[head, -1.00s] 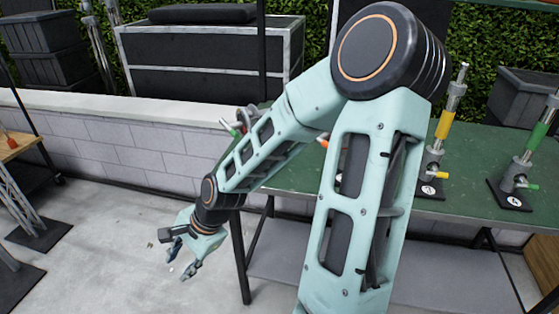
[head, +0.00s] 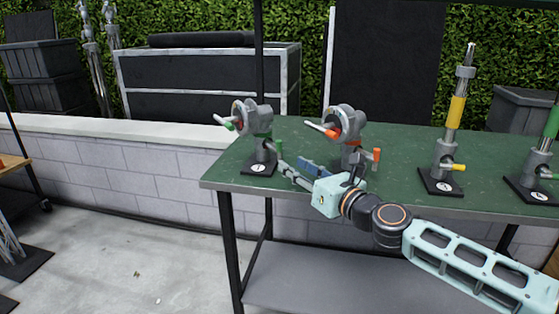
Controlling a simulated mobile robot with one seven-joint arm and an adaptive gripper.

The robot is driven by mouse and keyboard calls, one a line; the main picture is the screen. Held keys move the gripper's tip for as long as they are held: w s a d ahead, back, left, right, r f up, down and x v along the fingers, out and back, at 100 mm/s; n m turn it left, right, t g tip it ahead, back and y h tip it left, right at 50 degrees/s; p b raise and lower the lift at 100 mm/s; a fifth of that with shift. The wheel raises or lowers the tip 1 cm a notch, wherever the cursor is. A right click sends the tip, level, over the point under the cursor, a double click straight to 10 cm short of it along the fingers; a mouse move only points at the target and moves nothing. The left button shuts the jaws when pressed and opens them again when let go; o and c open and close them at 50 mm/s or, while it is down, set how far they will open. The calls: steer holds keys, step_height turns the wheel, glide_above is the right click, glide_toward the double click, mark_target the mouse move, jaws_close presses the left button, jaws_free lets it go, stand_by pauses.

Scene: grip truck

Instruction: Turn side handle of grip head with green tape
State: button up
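The grip head with green tape (head: 246,116) stands on a black base marked with a number at the left end of the green table. A green-tipped handle sticks out on its left, and a small green side handle (head: 279,148) shows on its right, low on the post. My gripper (head: 291,163) is just right of that base, low over the table, with its fingers pointing left towards the post. The two fingers are apart and nothing shows between them. I cannot tell whether a fingertip touches the side handle.
A similar grip head with orange tape (head: 346,122) stands close behind my gripper. A yellow-taped post (head: 455,115) and a green-taped post (head: 547,140) stand farther right. The green table's (head: 222,180) front left corner is bare. A low block wall (head: 120,165) runs behind.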

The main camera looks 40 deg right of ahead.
mark_target(280, 154)
steer(key=shift+s+d+r, duration=0.15)
steer(key=shift+s+d, duration=0.05)
steer(key=shift+d, duration=0.15)
steer(key=shift+w+d+h, duration=0.1)
steer(key=shift+w+h, duration=0.15)
steer(key=shift+h, duration=0.05)
steer(key=w+b, duration=0.1)
steer(key=w, duration=0.2)
steer(key=w+b, duration=0.1)
steer(key=w, duration=0.1)
steer(key=w+b, duration=0.1)
steer(key=w, duration=0.2)
steer(key=shift+w+d, duration=0.25)
steer(key=shift+w, duration=0.1)
steer(key=shift+w+d, duration=0.1)
steer(key=shift+w, duration=0.6)
jaws_close()
